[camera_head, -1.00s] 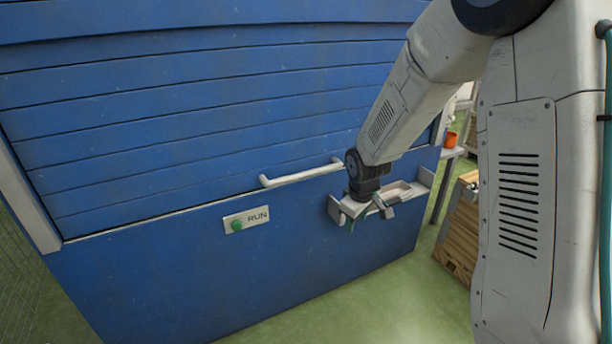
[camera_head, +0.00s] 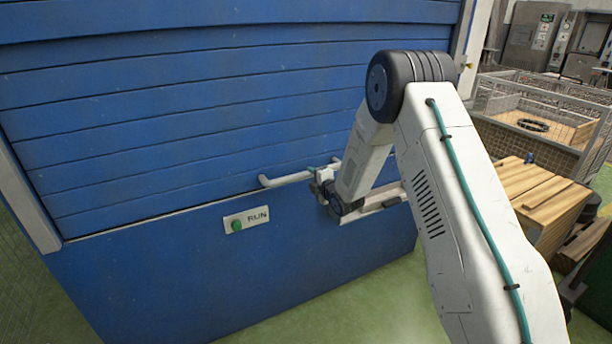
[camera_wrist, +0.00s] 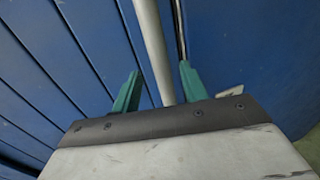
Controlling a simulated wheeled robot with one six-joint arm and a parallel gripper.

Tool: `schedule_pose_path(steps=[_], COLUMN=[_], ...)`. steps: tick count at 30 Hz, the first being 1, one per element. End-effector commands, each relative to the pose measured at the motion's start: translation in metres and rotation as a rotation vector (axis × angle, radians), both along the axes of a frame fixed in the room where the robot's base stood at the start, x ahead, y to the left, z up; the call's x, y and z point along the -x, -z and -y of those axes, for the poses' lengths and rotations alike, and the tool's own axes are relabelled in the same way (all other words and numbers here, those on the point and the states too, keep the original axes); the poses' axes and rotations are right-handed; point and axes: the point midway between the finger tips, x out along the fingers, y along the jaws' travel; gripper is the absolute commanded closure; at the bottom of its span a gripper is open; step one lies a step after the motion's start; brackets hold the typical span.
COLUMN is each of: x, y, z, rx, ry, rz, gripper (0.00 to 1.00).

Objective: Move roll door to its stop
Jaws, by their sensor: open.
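The blue slatted roll door (camera_head: 200,110) fills the left of the head view, its bottom edge meeting the blue lower panel. A pale bar handle (camera_head: 285,179) runs along the door's bottom. My gripper (camera_head: 316,174) is at the right part of the handle, partly hidden by my wrist. In the wrist view the handle (camera_wrist: 150,45) passes between the two green fingers of my gripper (camera_wrist: 158,88). The fingers are apart, with gaps on both sides of the bar. The door slats (camera_wrist: 45,60) show to the left there.
A RUN plate (camera_head: 246,219) with a green button is on the lower panel, left of my gripper. A pale tray (camera_head: 375,205) projects below my wrist. Wooden crates (camera_head: 535,190) and a mesh bin (camera_head: 545,110) stand at right. Green floor (camera_head: 375,290) shows below.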

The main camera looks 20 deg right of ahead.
Motion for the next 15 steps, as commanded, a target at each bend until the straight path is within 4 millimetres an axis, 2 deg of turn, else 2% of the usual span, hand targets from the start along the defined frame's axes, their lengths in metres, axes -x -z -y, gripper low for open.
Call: schedule_pose_path(steps=[6, 10, 15], x=[-0.034, -0.046, -0.05], y=[0.007, 0.01, 0.011], z=[-0.007, -0.009, -0.009], rx=[-0.002, -0.003, -0.002], ry=[0.0, 0.001, 0.002], rz=[0.0, -0.002, -0.002], gripper=[0.56, 0.56, 0.56])
